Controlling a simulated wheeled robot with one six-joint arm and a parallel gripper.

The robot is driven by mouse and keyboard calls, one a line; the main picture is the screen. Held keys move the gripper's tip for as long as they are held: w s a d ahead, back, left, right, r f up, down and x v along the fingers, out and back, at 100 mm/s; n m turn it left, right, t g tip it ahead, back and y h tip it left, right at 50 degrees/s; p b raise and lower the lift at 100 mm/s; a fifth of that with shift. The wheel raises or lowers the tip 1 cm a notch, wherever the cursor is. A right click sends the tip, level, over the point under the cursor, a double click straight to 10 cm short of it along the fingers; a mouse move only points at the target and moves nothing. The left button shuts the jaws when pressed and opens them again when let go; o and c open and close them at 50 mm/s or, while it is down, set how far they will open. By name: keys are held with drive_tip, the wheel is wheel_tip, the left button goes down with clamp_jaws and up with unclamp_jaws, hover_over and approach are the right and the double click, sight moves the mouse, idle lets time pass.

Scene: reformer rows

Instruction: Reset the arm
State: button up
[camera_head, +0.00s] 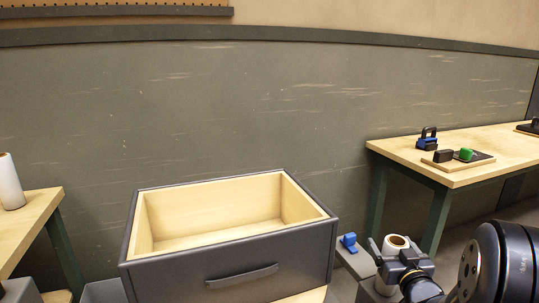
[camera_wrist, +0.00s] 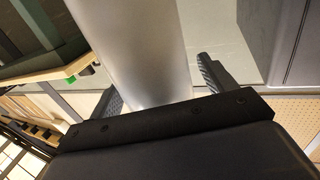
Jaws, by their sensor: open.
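My gripper (camera_head: 394,249) is at the lower right of the head view, with its fingers spread apart. A white paper roll (camera_head: 396,241) with a brown core stands upright at the fingers. In the wrist view my gripper (camera_wrist: 157,78) is open, and the pale roll (camera_wrist: 140,45) fills much of the space between its two fingers. A gap shows between the roll and the right finger. I cannot tell whether the left finger touches it.
An open, empty dark drawer box (camera_head: 230,268) with a wooden inside stands at centre. A blue object (camera_head: 348,242) is beside it. The right table (camera_head: 480,148) holds a blue-black item (camera_head: 428,139) and a board with a green block (camera_head: 465,154). Another white roll (camera_head: 10,182) stands on the left table.

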wheel_tip(320, 180, up, 5)
drive_tip(key=p, duration=0.4)
drive_tip(key=shift+r, duration=0.15)
drive_tip(key=shift+a, duration=0.1)
